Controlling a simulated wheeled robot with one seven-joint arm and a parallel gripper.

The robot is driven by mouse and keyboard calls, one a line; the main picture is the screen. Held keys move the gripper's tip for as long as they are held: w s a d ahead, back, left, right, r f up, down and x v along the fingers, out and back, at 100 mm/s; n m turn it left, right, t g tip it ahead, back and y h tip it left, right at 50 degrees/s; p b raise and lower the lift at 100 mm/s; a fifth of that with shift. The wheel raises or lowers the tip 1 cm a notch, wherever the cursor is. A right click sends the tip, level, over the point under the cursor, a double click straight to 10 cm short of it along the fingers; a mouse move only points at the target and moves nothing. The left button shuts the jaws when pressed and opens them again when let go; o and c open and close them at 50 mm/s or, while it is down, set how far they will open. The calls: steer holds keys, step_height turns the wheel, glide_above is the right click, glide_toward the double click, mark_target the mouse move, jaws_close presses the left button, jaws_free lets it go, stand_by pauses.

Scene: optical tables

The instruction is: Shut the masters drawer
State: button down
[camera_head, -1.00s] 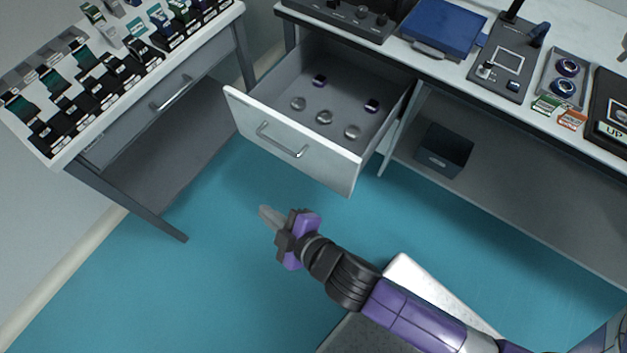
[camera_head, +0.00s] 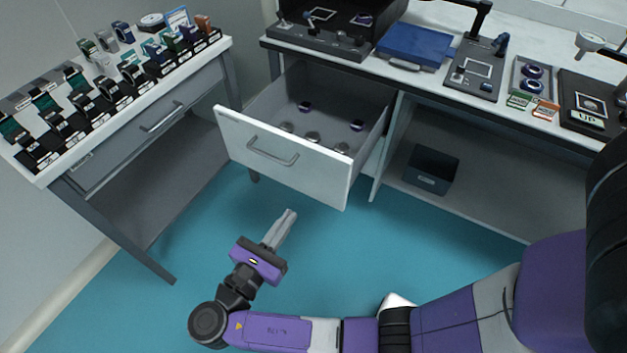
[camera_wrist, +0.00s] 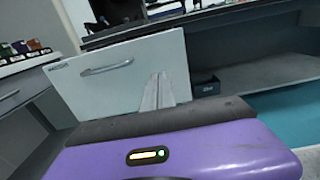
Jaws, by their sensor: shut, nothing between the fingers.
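The open drawer, with a white front (camera_head: 278,158), sticks out from under the right-hand table in the head view. Several small round pieces, silvery and dark purple, lie inside it. Its bar handle (camera_head: 272,151) faces me. My gripper (camera_head: 289,215) is shut and empty, in front of and below the drawer front, apart from it as far as I can see. In the wrist view the white front (camera_wrist: 125,72) with its handle (camera_wrist: 106,68) fills the middle left, and my shut fingers (camera_wrist: 157,80) point at its right part. A label on the front's upper left is too small to read.
The left table (camera_head: 150,85) carries rows of dark holders and has its own shut drawer (camera_head: 150,125). The right table (camera_head: 505,95) carries a blue case (camera_head: 415,45) and instruments. A dark bin (camera_head: 430,168) sits on its lower shelf. Teal floor is free before the drawer.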

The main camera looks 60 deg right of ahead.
mark_target(323, 168)
steer(key=d, duration=0.6)
steer(key=d+b, duration=0.1)
steer(key=d, duration=0.6)
steer(key=shift+w+d, duration=0.2)
steer(key=shift+d, duration=0.3)
steer(key=shift+d+p, duration=0.35)
steer(key=shift+d, duration=0.3)
steer(key=w+d+b, duration=0.1)
steer(key=d+b, duration=0.2)
steer(key=d, duration=3.1)
steer(key=shift+w, duration=0.15)
steer(key=shift+d+r, duration=0.1)
steer(key=shift+r, duration=0.05)
